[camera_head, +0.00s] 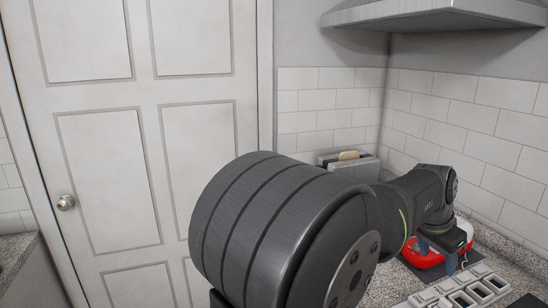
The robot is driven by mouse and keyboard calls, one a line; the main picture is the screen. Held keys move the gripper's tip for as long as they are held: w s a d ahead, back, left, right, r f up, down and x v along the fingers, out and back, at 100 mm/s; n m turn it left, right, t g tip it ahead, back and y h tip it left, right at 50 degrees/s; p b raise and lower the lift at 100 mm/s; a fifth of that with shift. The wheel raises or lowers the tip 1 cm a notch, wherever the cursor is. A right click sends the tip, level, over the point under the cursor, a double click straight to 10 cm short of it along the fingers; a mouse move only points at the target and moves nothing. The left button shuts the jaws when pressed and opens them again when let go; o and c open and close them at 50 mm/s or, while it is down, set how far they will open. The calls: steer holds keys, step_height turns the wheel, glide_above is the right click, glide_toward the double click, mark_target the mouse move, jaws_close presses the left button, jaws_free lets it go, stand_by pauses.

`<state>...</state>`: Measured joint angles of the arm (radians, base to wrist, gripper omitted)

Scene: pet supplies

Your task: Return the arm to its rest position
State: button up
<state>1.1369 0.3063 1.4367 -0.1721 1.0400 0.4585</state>
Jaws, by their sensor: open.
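My dark grey arm fills the centre foreground and reaches right, over the counter. My gripper (451,264) is at the far end of the arm, small and partly hidden by the wrist above it. It is open, and I see nothing held in it. It hangs close to a red object (424,259) with a pale top, partly hidden by the arm. I cannot tell whether they touch. A light grey tray with several compartments (468,291) lies in front of the gripper, at the bottom right.
A grey toaster (352,167) with a slice of bread (348,156) stands behind the arm near the tiled corner. A range hood (435,16) hangs at upper right. A white panelled door (150,130) is at left. A dark flat surface (430,277) lies under the red object.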

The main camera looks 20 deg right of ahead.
steer(key=w+a+n+t, duration=0.1)
steer(key=w+a+n, duration=0.15)
steer(key=a, duration=0.85)
steer(key=w+a+n+t, duration=0.1)
steer(key=a+n, duration=0.2)
steer(key=a, duration=0.9)
steer(key=s+a+f+n+t, duration=0.1)
steer(key=s+a+f+n, duration=0.1)
steer(key=a, duration=0.4)
steer(key=s+a+f+n+y, duration=0.1)
steer(key=s+a+f+n, duration=0.1)
steer(key=a+f, duration=0.2)
steer(key=s+a+f+n+t, duration=0.1)
steer(key=s+a+f+n, duration=0.1)
steer(key=a, duration=0.7)
steer(key=shift+s+a+f+t+y, duration=0.15)
steer(key=shift+a+f+t+y, duration=0.2)
steer(key=shift+f, duration=0.55)
steer(key=shift+n, duration=0.25)
steer(key=shift+s+a+f+n+y, duration=0.2)
steer(key=shift+s+a+f, duration=0.15)
steer(key=shift+a+f, duration=0.2)
steer(key=shift+s+a+f+n+y, duration=0.1)
steer(key=shift+s+a+f+n, duration=0.1)
steer(key=shift+s+a+f, duration=0.3)
steer(key=shift+w+d, duration=0.1)
